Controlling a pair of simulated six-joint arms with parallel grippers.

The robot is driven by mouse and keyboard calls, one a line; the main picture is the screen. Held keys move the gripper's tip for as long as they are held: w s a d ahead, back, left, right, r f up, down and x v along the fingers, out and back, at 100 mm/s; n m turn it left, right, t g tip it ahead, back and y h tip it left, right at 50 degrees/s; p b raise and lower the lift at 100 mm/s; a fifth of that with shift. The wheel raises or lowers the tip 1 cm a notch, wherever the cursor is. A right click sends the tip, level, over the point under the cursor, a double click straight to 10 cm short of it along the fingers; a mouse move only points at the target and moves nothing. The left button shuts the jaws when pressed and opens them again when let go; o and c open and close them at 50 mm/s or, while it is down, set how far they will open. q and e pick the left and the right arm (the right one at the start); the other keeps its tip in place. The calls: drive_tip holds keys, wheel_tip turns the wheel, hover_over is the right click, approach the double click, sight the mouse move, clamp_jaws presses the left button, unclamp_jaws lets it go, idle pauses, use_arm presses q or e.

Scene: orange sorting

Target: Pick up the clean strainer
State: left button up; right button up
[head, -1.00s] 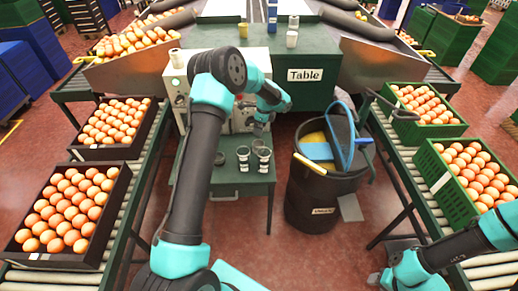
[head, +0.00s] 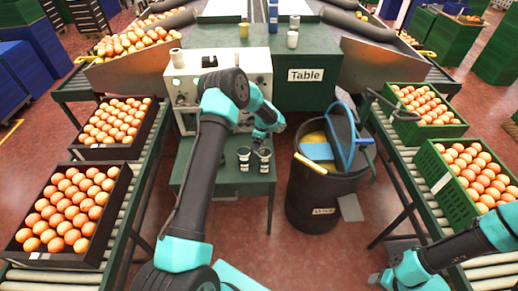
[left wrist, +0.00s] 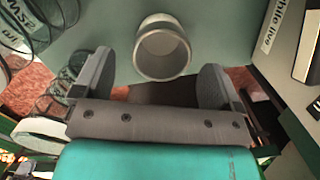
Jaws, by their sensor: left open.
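Two small dark cup-like holders with pale rims, the left one (head: 243,158) and the right one (head: 264,158), stand on the low green table. I cannot tell which is the clean strainer. My left gripper (head: 262,134) is just above and behind them, in front of the white machine. In the left wrist view it is open, and a grey round cup-shaped thing (left wrist: 163,48) shows between and beyond its fingers, with no visible grip on it. Clear ring-like shapes and a label lie at that view's left. My right gripper (head: 377,278) is at the lower right, its jaws unclear.
The white machine (head: 217,75) stands behind the low table (head: 225,184). A black bin (head: 318,205) holding blue and yellow items is on the right. Roller conveyors with orange-filled crates (head: 80,258) run along both sides.

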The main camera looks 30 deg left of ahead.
use_arm(q)
drive_tip(key=shift+a+f, duration=0.2)
drive_tip(key=shift+f, duration=1.1)
drive_tip(key=shift+a+f, duration=0.15)
drive_tip(key=shift+f, duration=1.1)
drive_tip(key=c, duration=1)
drive_tip(key=shift+r, duration=0.1)
wheel_tip(320, 180, up, 10)
drive_tip(key=shift+f, duration=0.1)
